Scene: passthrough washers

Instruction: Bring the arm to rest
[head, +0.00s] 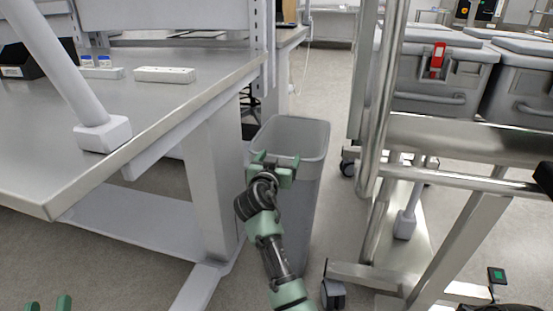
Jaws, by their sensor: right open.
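My right arm reaches up from the bottom middle, and its green gripper (274,163) is over the grey bin. The gripper is open and I see nothing between its fingers. Only the two green fingertips of my left gripper (48,304) show at the bottom left edge. They stand apart with nothing visible between them; the rest of that arm is out of view.
A tall grey bin (313,140) stands on the floor between the metal workbench (150,112) on the left and a steel cart (455,137) on the right. The cart carries grey lidded cases (428,80), one with a red latch. White power strips (165,75) lie on the bench.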

